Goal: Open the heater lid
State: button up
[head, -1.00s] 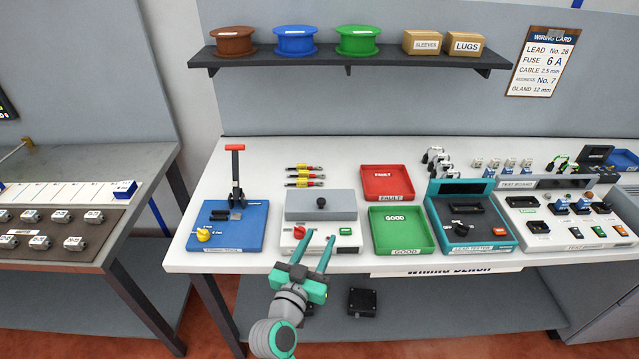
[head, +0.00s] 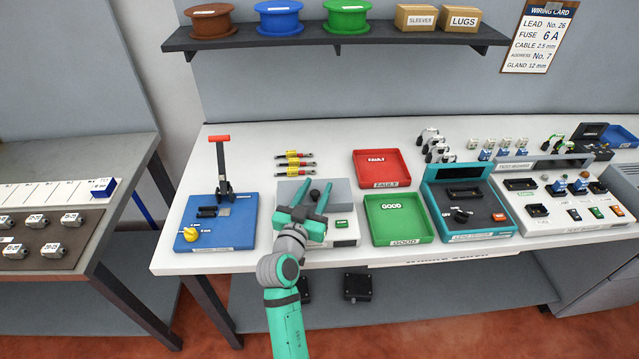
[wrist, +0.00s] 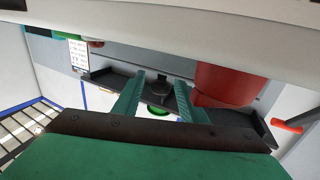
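The heater is a white box (head: 347,233) with a flat grey lid (head: 342,190) that lies shut on it.
Left of the heater is a blue press (head: 215,222) with an upright red-topped lever (head: 220,160). Right are a red FAULT tray (head: 382,184) and a green GOOD tray (head: 400,235). Yellow-sleeved leads (head: 295,164) lie behind. A shelf (head: 340,38) with spools hangs above.

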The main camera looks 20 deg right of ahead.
jog(key=shift+x, duration=1.45)
jog(key=shift+c, duration=0.3)
grip_shut()
